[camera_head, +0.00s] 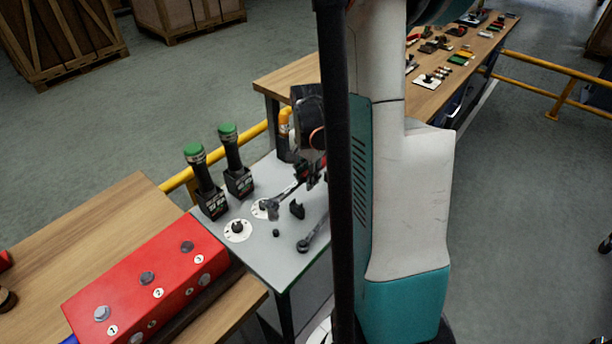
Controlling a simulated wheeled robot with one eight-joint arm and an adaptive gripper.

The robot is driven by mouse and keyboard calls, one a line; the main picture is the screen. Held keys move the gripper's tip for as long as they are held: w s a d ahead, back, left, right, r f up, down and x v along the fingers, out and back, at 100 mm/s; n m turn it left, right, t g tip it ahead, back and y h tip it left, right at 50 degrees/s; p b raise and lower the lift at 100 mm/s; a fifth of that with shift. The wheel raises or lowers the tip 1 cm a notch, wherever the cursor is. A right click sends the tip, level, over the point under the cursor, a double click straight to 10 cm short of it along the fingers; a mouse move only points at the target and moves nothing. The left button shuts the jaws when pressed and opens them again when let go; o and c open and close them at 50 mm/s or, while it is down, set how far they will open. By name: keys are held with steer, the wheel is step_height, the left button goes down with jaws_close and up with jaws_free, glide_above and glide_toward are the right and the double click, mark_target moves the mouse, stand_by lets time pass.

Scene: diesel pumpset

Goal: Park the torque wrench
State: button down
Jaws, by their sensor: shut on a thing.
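My gripper (312,178) is above the small grey table, partly hidden behind my own dark column. It is shut on a grey tool with a ratchet-like head (272,209), which appears to be the torque wrench. The tool slants down and left from the jaws, its head close to a round white dial plate. I cannot tell whether the head touches the table. A red part shows beside the jaws. A second dark wrench (304,245) lies nearer on the table, its far end hidden by the column. A small black upright holder (297,209) stands between them.
The grey table (262,252) also carries two black tools with green caps (195,152) and a white dial plate (238,230). A red block with numbered bolts (150,283) sits on the wooden bench at left. Yellow rails (180,180) run behind. A long bench (440,95) holds small parts.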

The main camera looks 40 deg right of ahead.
steer(key=shift+f+b, duration=2.65)
steer(key=shift+f, duration=0.35)
steer(key=shift+f+b, duration=0.95)
steer(key=shift+f, duration=0.05)
steer(key=c, duration=1.3)
jaws_free()
steer(key=shift+r, duration=0.1)
step_height(320, 180, up, 12)
steer(key=shift+f, duration=0.1)
steer(key=shift+a, duration=0.1)
